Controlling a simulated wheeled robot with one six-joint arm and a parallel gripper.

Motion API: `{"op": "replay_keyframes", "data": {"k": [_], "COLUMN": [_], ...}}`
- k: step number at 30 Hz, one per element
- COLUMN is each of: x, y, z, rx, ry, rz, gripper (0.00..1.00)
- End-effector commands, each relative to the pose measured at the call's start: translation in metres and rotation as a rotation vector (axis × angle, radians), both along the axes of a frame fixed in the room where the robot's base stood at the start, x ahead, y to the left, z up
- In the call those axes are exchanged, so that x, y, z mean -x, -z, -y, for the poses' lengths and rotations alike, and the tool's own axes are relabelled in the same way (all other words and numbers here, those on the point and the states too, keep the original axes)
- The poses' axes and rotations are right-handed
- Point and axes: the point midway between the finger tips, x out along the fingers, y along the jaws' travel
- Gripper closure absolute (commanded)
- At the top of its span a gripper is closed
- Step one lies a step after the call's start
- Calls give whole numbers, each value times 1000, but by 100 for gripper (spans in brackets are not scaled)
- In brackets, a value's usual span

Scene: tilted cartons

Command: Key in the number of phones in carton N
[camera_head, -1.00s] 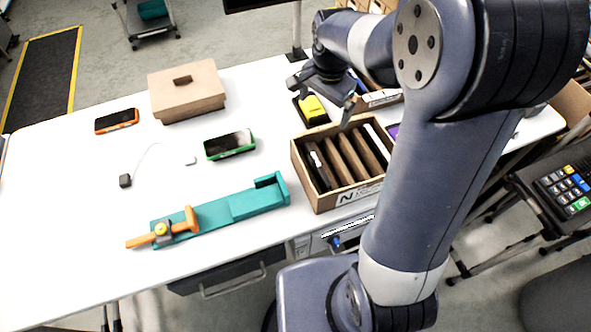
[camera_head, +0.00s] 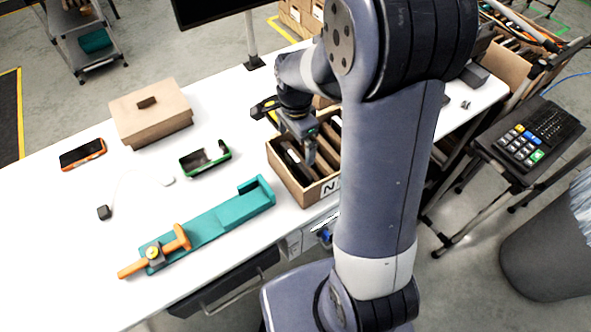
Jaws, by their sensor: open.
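Carton N (camera_head: 290,188) is an open cardboard box with a black N on its front label, on the white table left of my arm. It holds dark upright slabs and brown dividers; my gripper and arm hide part of the inside, so I cannot tell how many are phones. My gripper (camera_head: 292,138) is over the carton, pointing down, with its jaws open and nothing seen between them. A keypad (camera_head: 522,146) with dark, blue, yellow, red and green keys stands on a small stand at the right, away from my gripper.
A grey bin (camera_head: 550,240) stands below the keypad.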

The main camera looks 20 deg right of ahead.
Motion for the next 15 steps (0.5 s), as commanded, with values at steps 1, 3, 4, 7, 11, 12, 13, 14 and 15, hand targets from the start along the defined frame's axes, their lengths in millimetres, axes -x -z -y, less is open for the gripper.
{"op": "replay_keyframes", "data": {"k": [1,3,4,7,11,12,13,14,15], "x": [0,0,0,0,0,0,0,0,0], "y": [6,9,9,10,9,9,9,9,9], "z": [0,0,0,0,0,0,0,0,0], "rx": [0,0,0,0,0,0,0,0,0], "ry": [0,0,-1,-1,-1,-1,-1,-1,-1], "rz": [0,0,-1,-1,-1,-1,-1,-1,-1], "gripper": [0,0,0,0,0,0,0,0,0]}}
